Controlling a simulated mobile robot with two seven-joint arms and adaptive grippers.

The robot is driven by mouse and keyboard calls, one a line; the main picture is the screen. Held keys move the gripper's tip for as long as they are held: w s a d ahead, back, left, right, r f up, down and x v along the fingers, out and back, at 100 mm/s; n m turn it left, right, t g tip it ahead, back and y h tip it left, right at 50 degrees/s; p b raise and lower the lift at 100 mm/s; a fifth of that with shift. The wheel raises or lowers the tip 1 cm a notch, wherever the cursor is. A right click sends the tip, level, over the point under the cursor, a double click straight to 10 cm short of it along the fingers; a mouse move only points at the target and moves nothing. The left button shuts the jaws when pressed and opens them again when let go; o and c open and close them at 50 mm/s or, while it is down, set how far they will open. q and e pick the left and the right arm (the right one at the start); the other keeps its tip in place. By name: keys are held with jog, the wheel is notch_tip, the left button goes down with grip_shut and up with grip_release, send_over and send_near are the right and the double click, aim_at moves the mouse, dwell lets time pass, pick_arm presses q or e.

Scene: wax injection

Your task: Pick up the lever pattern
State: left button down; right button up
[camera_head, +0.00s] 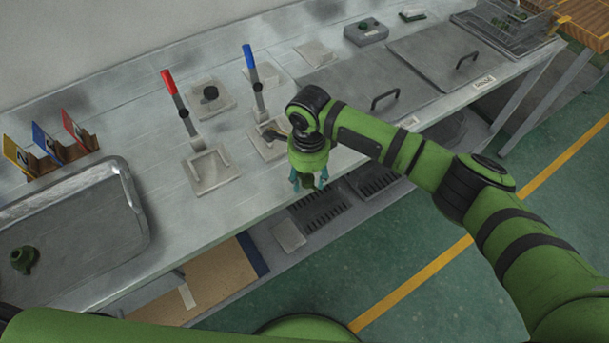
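My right gripper (308,182) points down just off the table's front edge, with its teal fingers on either side of a small dark green piece. This piece, which looks like the lever pattern (309,186), seems gripped between the fingers and hangs clear of the tabletop. Its full shape is hidden by the gripper. Another dark green piece (23,259) lies in the grey metal tray (138,205) at the left. My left gripper is out of view.
A red-handled lever fixture (212,168) and a blue-handled one (258,100) stand on the metal table (165,205). Numbered holders (48,147) stand at the back left. Lidded panels (370,85), a grey box (366,32) and a wire basket (510,30) are to the right. Shelves lie below.

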jog(key=c, duration=0.5)
jog(key=shift+c, duration=0.2)
jog(key=shift+r, duration=0.1)
